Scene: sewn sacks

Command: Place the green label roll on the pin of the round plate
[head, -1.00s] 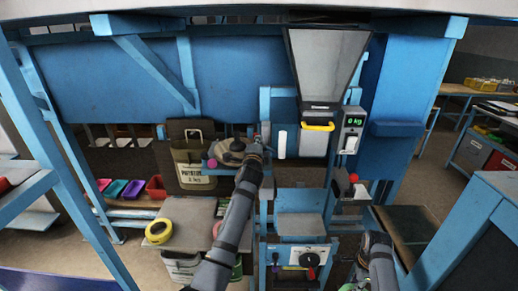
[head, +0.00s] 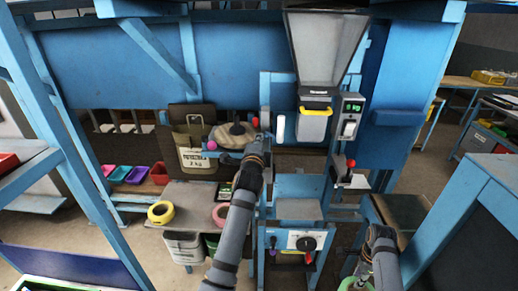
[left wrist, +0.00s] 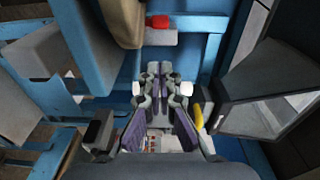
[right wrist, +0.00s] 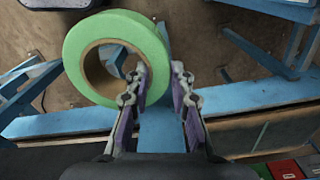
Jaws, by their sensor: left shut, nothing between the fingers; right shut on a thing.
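The green label roll (right wrist: 85,45) is held by my right gripper (right wrist: 165,75), one finger at its hole and the other outside its rim. In the head view the roll (head: 349,284) shows only partly at the bottom edge, beside my right gripper (head: 368,280).
A yellow roll (head: 161,212) and a pink roll (head: 220,214) lie on a grey table (head: 190,194). A hopper (head: 323,50) and blue frame posts stand to the right. Coloured bins (head: 137,174) stand left.

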